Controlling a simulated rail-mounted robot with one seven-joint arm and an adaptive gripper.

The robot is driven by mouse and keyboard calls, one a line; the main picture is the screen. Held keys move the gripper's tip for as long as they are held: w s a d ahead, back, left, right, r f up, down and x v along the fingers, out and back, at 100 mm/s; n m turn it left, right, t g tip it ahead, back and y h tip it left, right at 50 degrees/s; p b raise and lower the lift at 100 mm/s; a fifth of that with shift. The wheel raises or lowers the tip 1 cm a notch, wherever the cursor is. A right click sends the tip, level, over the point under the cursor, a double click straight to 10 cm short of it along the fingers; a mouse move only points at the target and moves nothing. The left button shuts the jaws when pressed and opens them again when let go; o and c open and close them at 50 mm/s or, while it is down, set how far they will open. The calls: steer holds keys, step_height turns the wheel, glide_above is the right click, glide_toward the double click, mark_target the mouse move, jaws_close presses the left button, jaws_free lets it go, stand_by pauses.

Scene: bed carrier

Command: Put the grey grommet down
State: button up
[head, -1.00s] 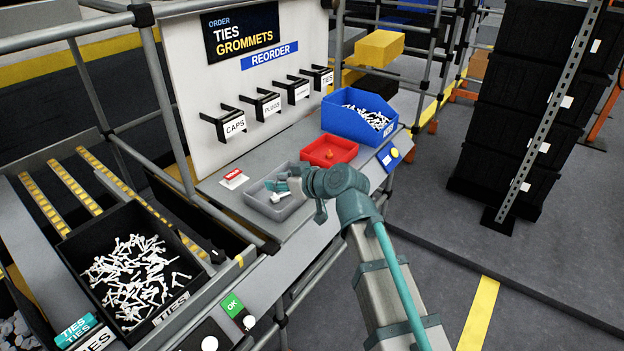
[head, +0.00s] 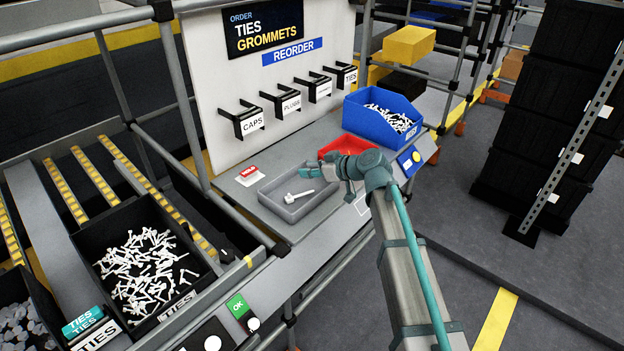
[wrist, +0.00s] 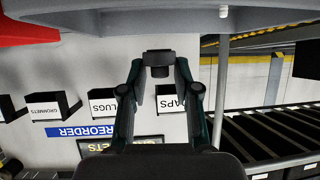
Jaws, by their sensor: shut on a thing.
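My gripper (head: 312,170) is above the right end of the grey tray (head: 268,205), beside the red tray (head: 327,143), which my arm partly covers. In the wrist view my gripper (wrist: 158,85) is shut on a small dark grey piece, the grommet (wrist: 158,58), held between the fingertips. In the head view the grommet cannot be made out. A white tie (head: 298,197) lies in the grey tray. The near tray wall (wrist: 150,20) crosses the top of the upside-down wrist view.
A blue bin (head: 362,122) of white parts stands behind the red tray. A black bin (head: 200,285) of ties is at left.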

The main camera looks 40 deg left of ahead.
mark_target(312, 188)
steer(key=shift+w+a+f, duration=0.35)
steer(key=shift+w+f, duration=0.2)
steer(key=shift+f, duration=0.2)
steer(key=shift+w+a+f, duration=0.3)
steer(key=shift+w+f, duration=0.25)
steer(key=shift+f, duration=0.15)
steer(key=shift+f+p, duration=0.5)
steer(key=shift+f, duration=1.1)
steer(key=shift+f, duration=0.2)
steer(key=o, duration=0.8)
steer(key=shift+r, duration=0.1)
steer(key=shift+r, duration=0.1)
